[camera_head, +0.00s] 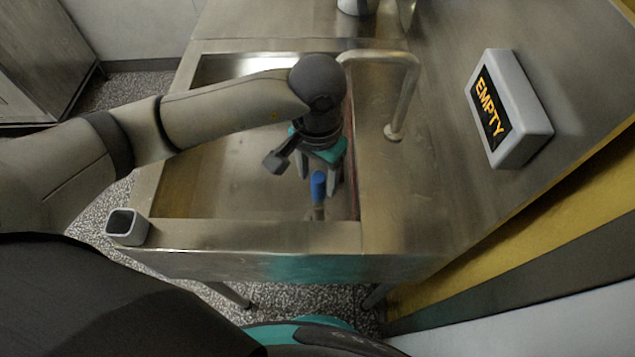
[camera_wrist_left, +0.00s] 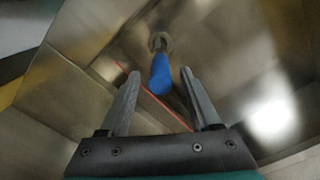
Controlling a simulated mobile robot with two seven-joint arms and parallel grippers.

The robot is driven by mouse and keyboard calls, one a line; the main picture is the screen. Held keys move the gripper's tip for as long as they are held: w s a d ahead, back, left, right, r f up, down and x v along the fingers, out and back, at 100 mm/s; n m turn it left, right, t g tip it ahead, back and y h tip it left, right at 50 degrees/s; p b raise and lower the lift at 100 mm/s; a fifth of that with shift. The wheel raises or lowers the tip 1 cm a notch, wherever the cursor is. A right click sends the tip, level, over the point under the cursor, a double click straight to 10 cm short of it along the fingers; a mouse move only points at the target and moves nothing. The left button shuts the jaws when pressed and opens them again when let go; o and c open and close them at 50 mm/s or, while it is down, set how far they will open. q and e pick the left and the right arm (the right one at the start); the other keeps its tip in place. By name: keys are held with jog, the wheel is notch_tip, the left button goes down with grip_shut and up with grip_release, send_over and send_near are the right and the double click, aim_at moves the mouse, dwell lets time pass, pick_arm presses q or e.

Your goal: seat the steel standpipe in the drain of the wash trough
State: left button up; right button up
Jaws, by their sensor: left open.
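The steel standpipe with its blue upper part (camera_head: 318,187) stands roughly upright in the wash trough (camera_head: 225,236), close to the trough's near right corner. In the left wrist view the blue part (camera_wrist_left: 161,75) lies between the fingertips, with a round steel piece (camera_wrist_left: 160,41) at its far end. I cannot tell whether that piece is the drain or how deep the pipe sits in it. My left gripper (camera_head: 319,176) is open and points down over the blue top, with a gap on each side. It also shows in the left wrist view (camera_wrist_left: 160,76). My right gripper is out of view.
A curved steel spout (camera_head: 405,90) rises from the counter right of the trough. A box sign reading EMPTY (camera_head: 520,105) is further right. A small grey square holder (camera_head: 127,227) is at the trough's front left corner. The trough floor to the left looks bare.

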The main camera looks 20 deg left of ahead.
pick_arm(q)
notch_tip(320, 180, up, 8)
jog(key=shift+f, duration=0.1)
dwell(0.6)
